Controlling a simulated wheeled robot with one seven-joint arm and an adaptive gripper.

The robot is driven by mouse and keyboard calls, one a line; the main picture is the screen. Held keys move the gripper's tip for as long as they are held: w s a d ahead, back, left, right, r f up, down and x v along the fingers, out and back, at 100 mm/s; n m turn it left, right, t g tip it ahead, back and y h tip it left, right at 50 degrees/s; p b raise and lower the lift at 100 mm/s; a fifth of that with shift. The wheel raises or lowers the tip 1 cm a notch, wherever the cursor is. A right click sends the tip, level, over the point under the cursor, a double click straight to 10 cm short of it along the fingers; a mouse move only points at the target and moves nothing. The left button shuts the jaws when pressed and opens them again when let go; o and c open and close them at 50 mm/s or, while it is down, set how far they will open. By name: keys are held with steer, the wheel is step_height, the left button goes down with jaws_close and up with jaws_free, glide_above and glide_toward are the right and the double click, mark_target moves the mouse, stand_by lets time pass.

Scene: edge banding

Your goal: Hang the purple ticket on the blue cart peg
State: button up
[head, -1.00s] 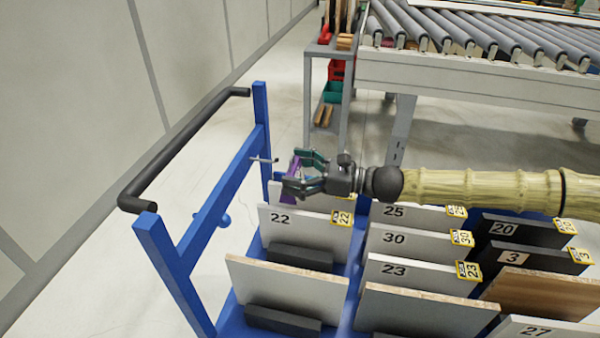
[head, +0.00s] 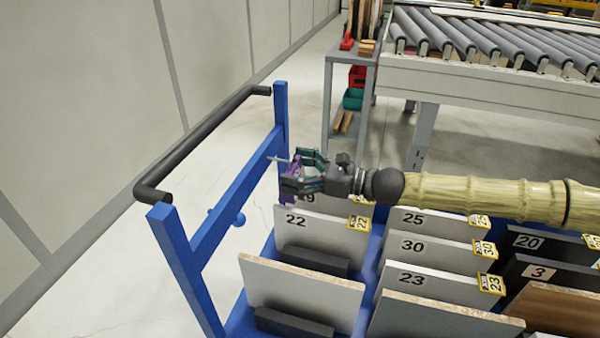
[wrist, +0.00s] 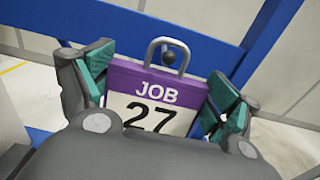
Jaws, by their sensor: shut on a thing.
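My gripper (head: 300,172) is shut on the purple ticket (head: 288,191), at the left end of my outstretched arm. In the wrist view the ticket (wrist: 150,75) is upright and faces the camera, reading "JOB 27", between the teal finger pads. A metal loop (wrist: 152,48) rises from its top edge.
Numbered panels (head: 310,230) stand in the cart below my gripper and arm. A black push handle (head: 205,140) runs along the cart's left side. A grey shelf stand (head: 328,100) and a roller conveyor (head: 480,75) are behind. The floor left of the cart is clear.

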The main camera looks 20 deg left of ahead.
steer(key=shift+a+f+b, duration=0.15)
steer(key=shift+a+b, duration=0.35)
steer(key=shift+a, duration=0.45)
steer(key=shift+a+f, duration=0.3)
steer(key=shift+a, duration=0.25)
steer(key=shift+f, duration=0.1)
steer(key=o, duration=0.5)
steer(key=shift+o, duration=0.2)
